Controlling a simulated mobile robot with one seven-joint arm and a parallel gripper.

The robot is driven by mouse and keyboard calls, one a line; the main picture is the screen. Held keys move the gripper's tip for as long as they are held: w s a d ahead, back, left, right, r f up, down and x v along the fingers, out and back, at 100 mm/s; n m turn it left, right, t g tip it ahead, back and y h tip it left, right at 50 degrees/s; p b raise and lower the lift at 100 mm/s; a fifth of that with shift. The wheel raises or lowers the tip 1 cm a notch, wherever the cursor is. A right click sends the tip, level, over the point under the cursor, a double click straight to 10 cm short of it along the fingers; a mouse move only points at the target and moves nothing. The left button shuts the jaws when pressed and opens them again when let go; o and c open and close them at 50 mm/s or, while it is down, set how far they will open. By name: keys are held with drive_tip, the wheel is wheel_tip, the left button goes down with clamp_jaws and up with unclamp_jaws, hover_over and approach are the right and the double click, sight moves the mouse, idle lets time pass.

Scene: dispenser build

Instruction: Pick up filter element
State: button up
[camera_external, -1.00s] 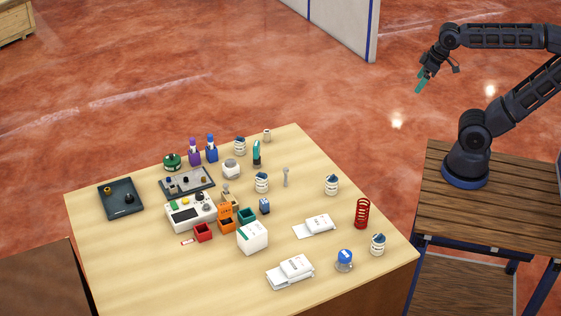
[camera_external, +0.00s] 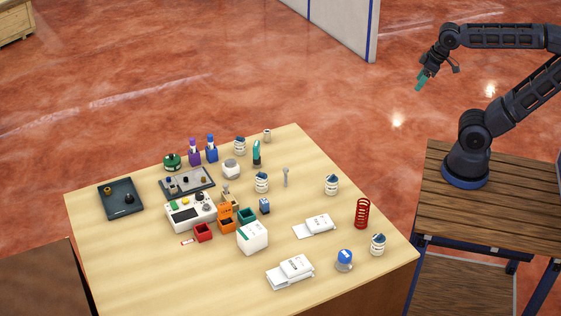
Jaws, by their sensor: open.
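Several white ribbed cylinders with dark blue tops stand on the table; they look like filter elements, but I cannot tell which one the task means. One is at the back (camera_external: 240,146), one near the middle (camera_external: 262,183), one to the right (camera_external: 331,185), and one near the front right corner (camera_external: 377,245). My gripper (camera_external: 421,81), with teal fingers, is raised high beyond the table's right side, far from all of them. It is open and appears empty.
The wooden table (camera_external: 150,270) also holds a red coil (camera_external: 362,213), a blue-topped jar (camera_external: 345,260), white boxes (camera_external: 252,237), small coloured bins (camera_external: 203,232), a white control panel (camera_external: 190,213) and a dark tray (camera_external: 121,198). The front left of the table is mostly clear.

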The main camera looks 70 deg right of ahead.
drive_tip(key=w+a+f+m+g+y, duration=0.3)
drive_tip(key=w+a+f+g+y, duration=0.2)
drive_tip(key=a+f, duration=0.45)
drive_tip(key=m+t+y, duration=0.2)
drive_tip(key=m+y, duration=1.1)
drive_tip(key=m, duration=0.3)
approach(330, 184)
drive_tip(key=shift+w+a, duration=0.15)
drive_tip(key=shift+a, duration=1.45)
drive_tip(key=shift+w+a, duration=0.15)
drive_tip(key=shift+a, duration=1.45)
drive_tip(key=shift+w+a, duration=0.15)
drive_tip(key=shift+a, duration=1.45)
drive_tip(key=shift+c, duration=0.2)
drive_tip(key=c, duration=1)
